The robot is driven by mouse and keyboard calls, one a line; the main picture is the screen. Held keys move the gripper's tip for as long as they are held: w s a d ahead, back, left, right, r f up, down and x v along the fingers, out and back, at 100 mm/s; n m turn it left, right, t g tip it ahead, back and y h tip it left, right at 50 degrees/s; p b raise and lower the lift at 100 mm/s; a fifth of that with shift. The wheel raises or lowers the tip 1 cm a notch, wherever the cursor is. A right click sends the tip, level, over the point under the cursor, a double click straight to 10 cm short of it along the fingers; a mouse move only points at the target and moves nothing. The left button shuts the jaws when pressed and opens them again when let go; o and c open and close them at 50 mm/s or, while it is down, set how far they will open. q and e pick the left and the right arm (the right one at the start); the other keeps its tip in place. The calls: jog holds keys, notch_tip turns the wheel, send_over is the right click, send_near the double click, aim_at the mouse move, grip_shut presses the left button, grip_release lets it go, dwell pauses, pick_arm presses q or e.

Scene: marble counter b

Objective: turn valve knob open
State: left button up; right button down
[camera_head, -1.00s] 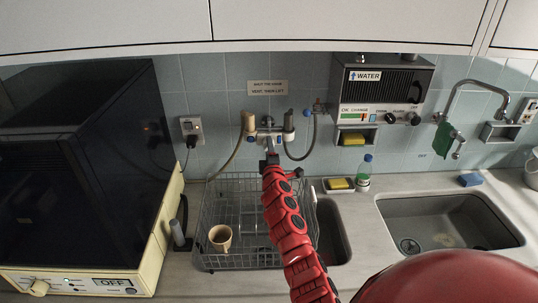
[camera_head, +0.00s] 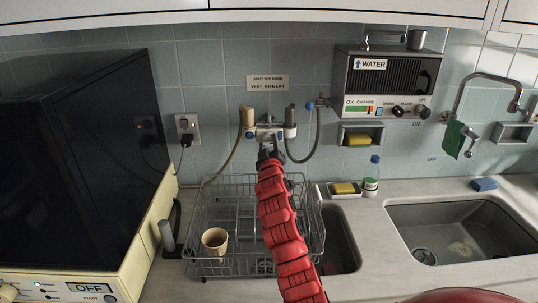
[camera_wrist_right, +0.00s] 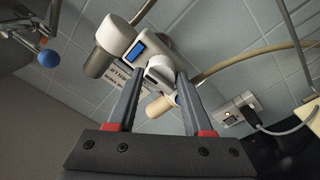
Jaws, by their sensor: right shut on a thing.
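A white and grey valve assembly (camera_head: 269,133) is on the tiled wall behind the dish rack, with a beige cylinder at its left, a grey one at its right and hoses. My right gripper (camera_head: 268,153) reaches its lower middle from below. In the right wrist view, my right gripper (camera_wrist_right: 157,82) is shut on a small white valve knob (camera_wrist_right: 159,71), one finger at each side. A blue-marked white fitting (camera_wrist_right: 147,49) is just beyond it. In the head view my arm and gripper hide the knob. My left gripper is not in view.
A wire dish rack (camera_head: 208,188) with a beige cup (camera_head: 215,241) stands below the valve. A dark-fronted appliance (camera_head: 85,150) is at left. A water unit (camera_head: 388,82) hangs at right above a bottle (camera_head: 371,177) and sponge (camera_head: 344,188). A sink (camera_head: 466,228) is at right.

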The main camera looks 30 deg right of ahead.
jog(key=shift+f+m+b, duration=0.2)
jog(key=shift+m+b, duration=0.3)
jog(key=shift+b, duration=0.1)
jog(key=shift+r, duration=0.1)
jog(key=shift+c, duration=1.6)
grip_release()
jog(key=b+v, duration=0.3)
jog(key=v, duration=1.4)
jog(key=shift+a, duration=0.3)
jog(key=shift+s, duration=0.1)
